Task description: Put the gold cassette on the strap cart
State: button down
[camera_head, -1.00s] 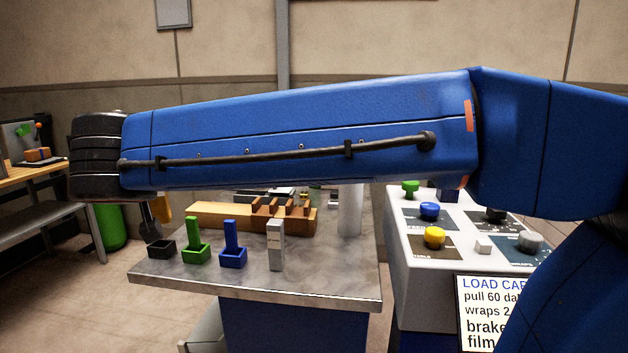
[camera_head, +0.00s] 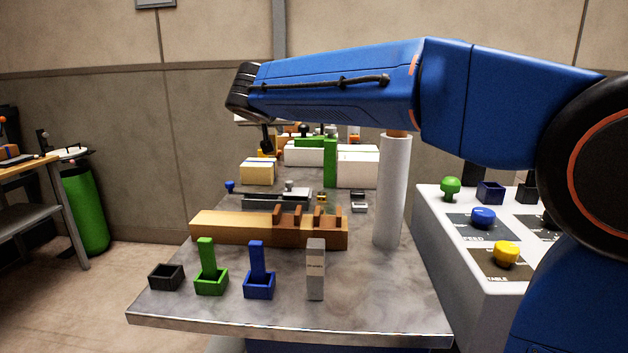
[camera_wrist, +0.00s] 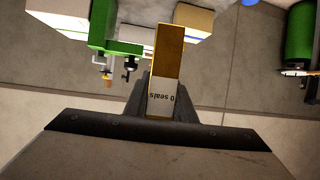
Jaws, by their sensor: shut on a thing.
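My gripper (camera_wrist: 163,100) is shut on the gold cassette (camera_wrist: 168,55), a narrow gold bar with a white label reading "0 seals", upside down in the wrist view. The cassette sticks out beyond the fingers. In the head view my gripper (camera_head: 266,142) is small and dark, hanging under the arm's far end above the back of the grey worktop. Only a bit of gold shows beside it there, behind a pale yellow box (camera_head: 257,173). I cannot tell which thing is the strap cart.
A green upright (camera_head: 330,162) stands among white boxes (camera_head: 357,168) at the back. A white column (camera_head: 391,190) rises at the worktop's right. A wooden block (camera_head: 235,228) and small holders fill its front. A control console (camera_head: 450,235) stands right, a green cylinder (camera_head: 85,212) left.

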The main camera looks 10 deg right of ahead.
jog(key=w+d+r+m+h, duration=0.1)
jog(key=w+d, duration=0.8)
jog(key=d, duration=0.3)
jog(key=f, duration=1.7)
jog(key=shift+d+f, duration=0.15)
jog(key=shift+d, duration=0.05)
jog(key=shift+f, duration=0.1)
jog(key=c, duration=1.5)
grip_release()
jog(key=v, duration=0.7)
jog(key=shift+s+a+r, duration=0.15)
jog(key=shift+s+r, duration=0.05)
